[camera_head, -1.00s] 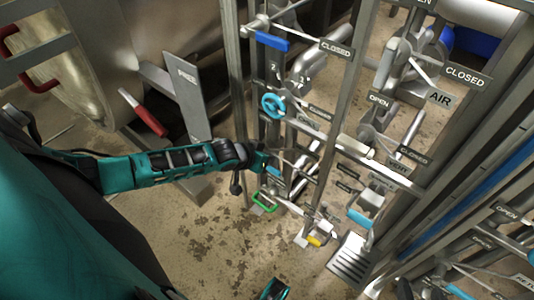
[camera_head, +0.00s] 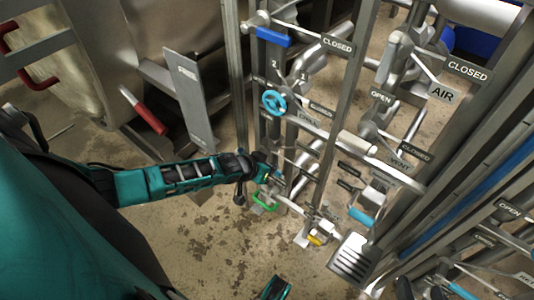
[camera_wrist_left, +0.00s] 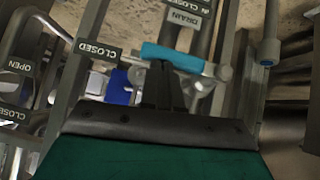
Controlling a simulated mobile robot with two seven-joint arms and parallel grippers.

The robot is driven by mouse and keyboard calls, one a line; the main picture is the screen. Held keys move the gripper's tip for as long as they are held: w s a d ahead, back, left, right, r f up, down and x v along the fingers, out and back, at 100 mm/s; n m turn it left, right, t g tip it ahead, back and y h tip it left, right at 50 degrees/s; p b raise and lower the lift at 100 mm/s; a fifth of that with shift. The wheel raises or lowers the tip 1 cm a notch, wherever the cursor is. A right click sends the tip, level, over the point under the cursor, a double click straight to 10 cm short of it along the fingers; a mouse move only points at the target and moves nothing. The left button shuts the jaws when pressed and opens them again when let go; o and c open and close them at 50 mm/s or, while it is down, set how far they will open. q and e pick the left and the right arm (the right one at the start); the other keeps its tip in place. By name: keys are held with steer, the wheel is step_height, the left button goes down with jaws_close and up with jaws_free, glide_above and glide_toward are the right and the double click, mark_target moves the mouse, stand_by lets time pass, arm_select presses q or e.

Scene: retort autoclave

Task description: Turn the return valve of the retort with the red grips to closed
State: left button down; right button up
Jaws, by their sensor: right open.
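The retort with red grips (camera_head: 38,84) stands at the upper left. Pipework with blue-handled valves stands in the middle. I cannot tell which handle there is the return valve's. My left gripper (camera_head: 270,172) reaches in from the left, among the lower pipes below a blue handwheel (camera_head: 273,102); its fingers are mostly hidden. In the left wrist view, its dark fingers (camera_wrist_left: 163,85) are close to a blue handle (camera_wrist_left: 172,58) below a DRAIN sign (camera_wrist_left: 184,18); contact and jaw gap are unclear. My right gripper (camera_head: 275,289) shows only partly at the bottom edge, open.
Upright steel posts (camera_head: 340,125) and crossing pipes crowd the space around my left gripper. A blue lever (camera_head: 273,37) is above, a green handle (camera_head: 265,202) and a yellow one (camera_head: 314,240) below. AIR (camera_head: 441,93) and VENT signs hang right. The floor at lower centre is bare.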

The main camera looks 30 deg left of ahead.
arm_select(q)
steer(key=shift+s+d+f, duration=0.2)
steer(key=shift+d+f, duration=0.05)
steer(key=shift+f, duration=0.1)
arm_select(e)
steer(key=shift+d+f, duration=0.1)
steer(key=shift+f, duration=0.1)
arm_select(q)
steer(key=s+r+p, duration=0.6)
steer(key=r+p, duration=0.3)
steer(key=r, duration=0.2)
steer(key=shift+s+a+r, duration=0.35)
steer(key=shift+a, duration=0.1)
arm_select(e)
step_height(320, 180, up, 8)
steer(key=s, duration=0.1)
steer(key=shift+d+f, duration=0.2)
steer(key=shift+d, duration=0.25)
